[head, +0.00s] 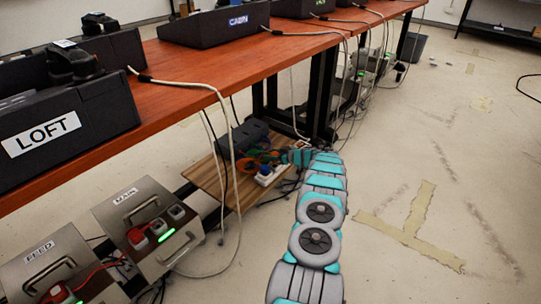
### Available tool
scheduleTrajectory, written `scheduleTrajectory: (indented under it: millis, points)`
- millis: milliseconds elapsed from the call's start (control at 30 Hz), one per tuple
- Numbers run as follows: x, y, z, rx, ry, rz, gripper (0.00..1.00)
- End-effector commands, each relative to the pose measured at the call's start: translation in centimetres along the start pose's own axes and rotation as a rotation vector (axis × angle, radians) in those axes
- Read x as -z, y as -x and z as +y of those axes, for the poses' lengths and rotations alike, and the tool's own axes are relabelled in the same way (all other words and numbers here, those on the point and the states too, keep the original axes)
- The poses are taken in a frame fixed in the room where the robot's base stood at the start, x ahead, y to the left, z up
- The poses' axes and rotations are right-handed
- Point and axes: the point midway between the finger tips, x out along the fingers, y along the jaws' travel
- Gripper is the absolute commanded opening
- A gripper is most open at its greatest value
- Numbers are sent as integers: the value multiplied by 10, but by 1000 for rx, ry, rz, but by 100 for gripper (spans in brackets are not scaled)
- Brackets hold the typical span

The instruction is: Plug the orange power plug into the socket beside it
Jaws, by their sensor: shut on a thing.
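My arm reaches from the bottom of the head view to the wooden shelf under the red-brown table. My gripper (288,157) is small at its far end, over the shelf's right side. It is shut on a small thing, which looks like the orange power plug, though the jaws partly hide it. A white socket block (266,176) with a blue part sits on the shelf just left of and below the gripper. Orange and green cables lie beside it. I cannot tell whether the plug touches a socket opening.
The wooden shelf (207,178) also bears a dark device (243,137). Pale cables (222,110) hang from the table (190,62) in front of it. Metal boxes marked MAIN (118,207) and FEED (38,262) stand at lower left. The floor at right is clear, with tape marks.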

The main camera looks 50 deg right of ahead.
Motion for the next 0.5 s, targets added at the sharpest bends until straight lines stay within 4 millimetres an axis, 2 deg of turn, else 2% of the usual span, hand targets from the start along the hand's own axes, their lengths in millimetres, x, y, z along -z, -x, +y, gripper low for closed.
scheduleTrajectory:
  millis: [500]
  points:
    - [-21, -11, 3, 0, 1, -1, 0]
